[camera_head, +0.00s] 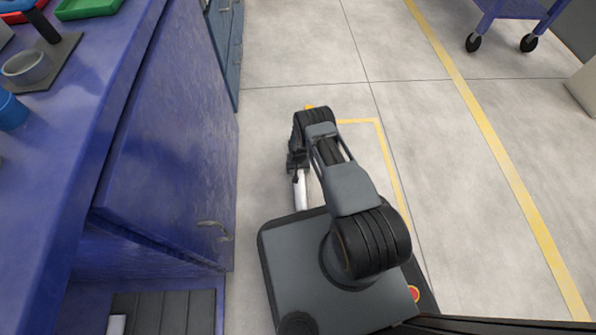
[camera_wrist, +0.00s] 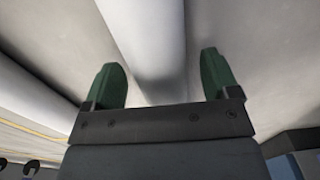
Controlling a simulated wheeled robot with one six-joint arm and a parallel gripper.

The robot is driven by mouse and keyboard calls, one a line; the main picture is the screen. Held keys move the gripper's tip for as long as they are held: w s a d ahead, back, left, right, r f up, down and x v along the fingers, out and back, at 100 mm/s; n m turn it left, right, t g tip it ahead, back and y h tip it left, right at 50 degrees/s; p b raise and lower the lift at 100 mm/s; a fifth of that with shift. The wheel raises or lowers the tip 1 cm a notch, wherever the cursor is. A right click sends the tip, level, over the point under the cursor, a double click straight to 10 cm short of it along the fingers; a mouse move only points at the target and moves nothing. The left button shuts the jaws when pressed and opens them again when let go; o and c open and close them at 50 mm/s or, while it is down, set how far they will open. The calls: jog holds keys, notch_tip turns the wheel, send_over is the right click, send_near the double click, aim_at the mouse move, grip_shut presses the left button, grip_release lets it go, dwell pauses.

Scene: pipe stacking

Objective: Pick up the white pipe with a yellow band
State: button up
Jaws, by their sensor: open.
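A white pipe (camera_head: 300,190) shows in the head view, just below my gripper (camera_head: 297,162) and beside the blue bench. The arm hides much of it. In the wrist view my gripper (camera_wrist: 161,72) has its two green fingers spread apart. A pale pipe (camera_wrist: 148,35) runs between and beyond the fingertips. I cannot tell whether they touch it. A second pale pipe (camera_wrist: 40,60) lies to the left of the left finger. No yellow band is clear in the wrist view, so I cannot tell which pipe carries it.
Grey floor with yellow lines (camera_head: 470,95) is open to the right. A blue wheeled cart (camera_head: 515,10) stands at the top right.

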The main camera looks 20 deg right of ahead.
jog(key=shift+c, duration=0.4)
jog(key=c, duration=1.1)
jog(key=shift+o, duration=0.2)
jog(key=shift+r, duration=0.1)
